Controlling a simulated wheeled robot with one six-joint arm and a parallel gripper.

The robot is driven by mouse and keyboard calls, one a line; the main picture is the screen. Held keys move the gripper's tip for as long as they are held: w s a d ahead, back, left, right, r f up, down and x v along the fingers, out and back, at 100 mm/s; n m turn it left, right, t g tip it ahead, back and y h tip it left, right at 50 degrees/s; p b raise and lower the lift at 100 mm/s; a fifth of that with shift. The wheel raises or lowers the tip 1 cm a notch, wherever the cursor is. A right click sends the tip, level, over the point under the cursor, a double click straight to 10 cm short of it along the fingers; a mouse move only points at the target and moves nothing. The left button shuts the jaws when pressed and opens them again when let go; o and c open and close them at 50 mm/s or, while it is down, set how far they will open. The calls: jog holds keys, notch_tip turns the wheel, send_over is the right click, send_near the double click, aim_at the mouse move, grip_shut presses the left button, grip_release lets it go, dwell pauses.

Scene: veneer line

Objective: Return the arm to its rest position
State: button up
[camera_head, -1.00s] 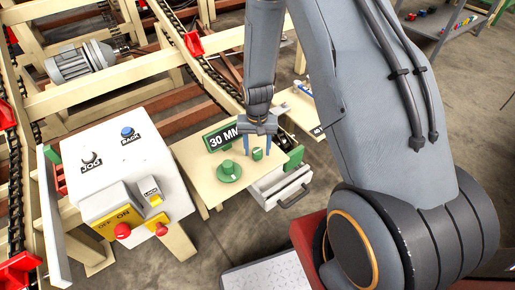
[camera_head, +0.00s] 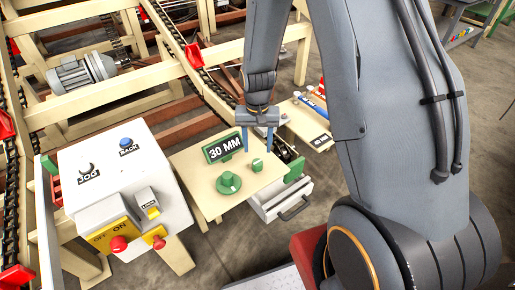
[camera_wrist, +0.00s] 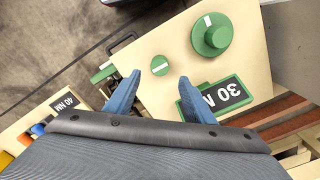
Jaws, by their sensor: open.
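My gripper (camera_head: 258,138) is open and empty, with blue fingers pointing down above the back right part of a small cream table (camera_head: 205,196). In the wrist view my gripper (camera_wrist: 158,90) has its fingers spread. A small green cylinder (camera_head: 257,165) with a white mark stands on the table below the fingers, apart from them; it also shows in the wrist view (camera_wrist: 160,66). My grey arm comes down from the top of the head view and partly hides what lies behind it.
A control box (camera_head: 120,175) with knobs and buttons is at left. A drawer (camera_head: 287,203) sits at right below the table. A conveyor frame (camera_head: 120,95) lies behind.

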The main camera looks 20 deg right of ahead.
dwell(0.4)
jog(key=s+r+n, duration=0.4)
jog(key=s+r, duration=1.2)
jog(key=shift+s+a+t, duration=0.15)
jog(key=shift+s+t, duration=0.1)
jog(key=shift+t, duration=0.05)
